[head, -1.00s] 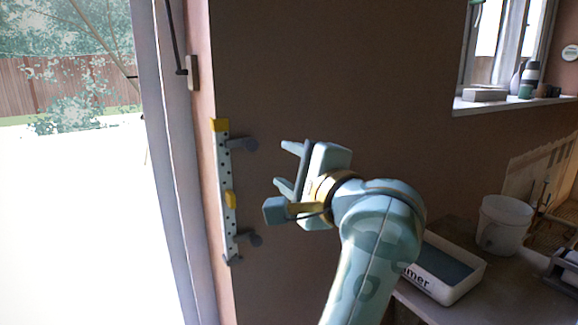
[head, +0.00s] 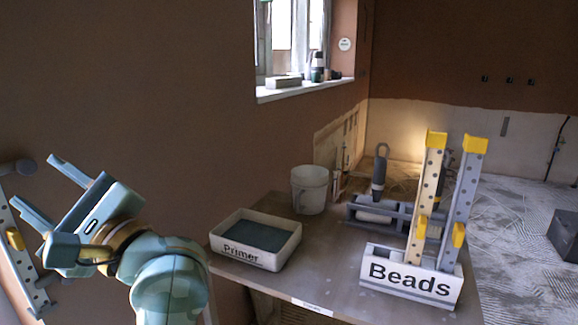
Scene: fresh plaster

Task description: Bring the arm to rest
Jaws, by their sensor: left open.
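My left arm comes in at the lower left, and its pale blue-green gripper (head: 37,183) points to the upper left. Its two fingers are apart, with nothing between them. A perforated pale bead (head: 24,265) with a yellow clip stands on the wall at the left edge, partly cut off and partly behind the gripper. The gripper looks apart from it in the picture, but the depth between them is hard to judge. My right gripper is not in view.
A workbench (head: 330,282) holds a Primer tray (head: 278,258), a white bucket (head: 311,188), a grey rack with a handled tool (head: 380,175), and a Beads box (head: 412,282) with two upright beads. A window sill (head: 300,90) is behind.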

